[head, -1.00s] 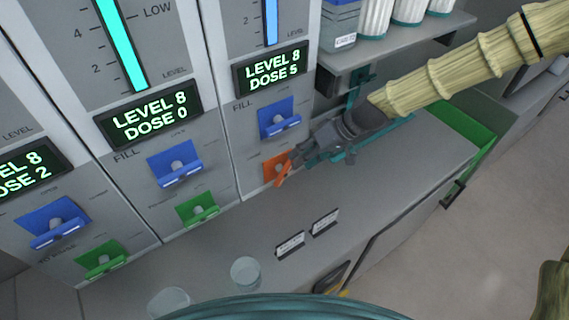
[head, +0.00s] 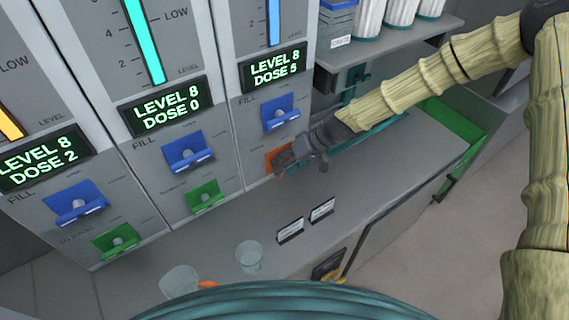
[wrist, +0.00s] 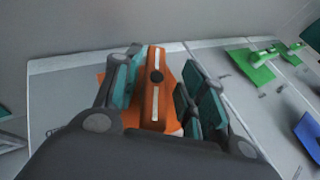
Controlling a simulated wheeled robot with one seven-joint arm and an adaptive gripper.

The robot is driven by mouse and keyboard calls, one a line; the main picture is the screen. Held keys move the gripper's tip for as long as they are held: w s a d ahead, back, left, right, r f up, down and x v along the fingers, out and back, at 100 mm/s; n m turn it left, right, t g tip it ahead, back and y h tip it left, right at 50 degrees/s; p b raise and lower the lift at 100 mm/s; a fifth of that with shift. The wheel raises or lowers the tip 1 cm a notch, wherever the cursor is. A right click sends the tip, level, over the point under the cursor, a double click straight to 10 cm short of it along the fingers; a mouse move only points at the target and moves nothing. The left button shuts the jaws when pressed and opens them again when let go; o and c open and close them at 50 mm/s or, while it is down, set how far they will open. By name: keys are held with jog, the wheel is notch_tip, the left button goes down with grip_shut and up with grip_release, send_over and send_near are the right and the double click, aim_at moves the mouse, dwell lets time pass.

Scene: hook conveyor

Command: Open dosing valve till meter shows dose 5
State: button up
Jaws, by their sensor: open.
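The orange valve handle (wrist: 157,90) on the right-hand panel lies between the two fingers of my gripper (wrist: 163,68) in the wrist view. The fingers are open, with one on each side of the handle; I cannot tell whether either touches it. In the head view my gripper (head: 285,163) is at the orange valve (head: 273,158) and hides much of it. The meter display (head: 274,66) above this valve reads LEVEL 8, DOSE 5. The middle display (head: 166,106) reads DOSE 0 and the left display (head: 45,158) reads DOSE 2.
Blue fill levers (head: 280,113) and green valves (head: 206,197) sit on the panels. Clear cups (head: 249,256) stand on the counter at the front. A green tray (head: 466,130) lies at right.

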jog(key=shift+w+a+f, duration=0.1)
jog(key=shift+w+f, duration=0.4)
jog(key=shift+w, duration=0.05)
jog(key=shift+s+r, duration=0.2)
jog(key=shift+s, duration=0.05)
jog(key=c, duration=0.4)
grip_shut()
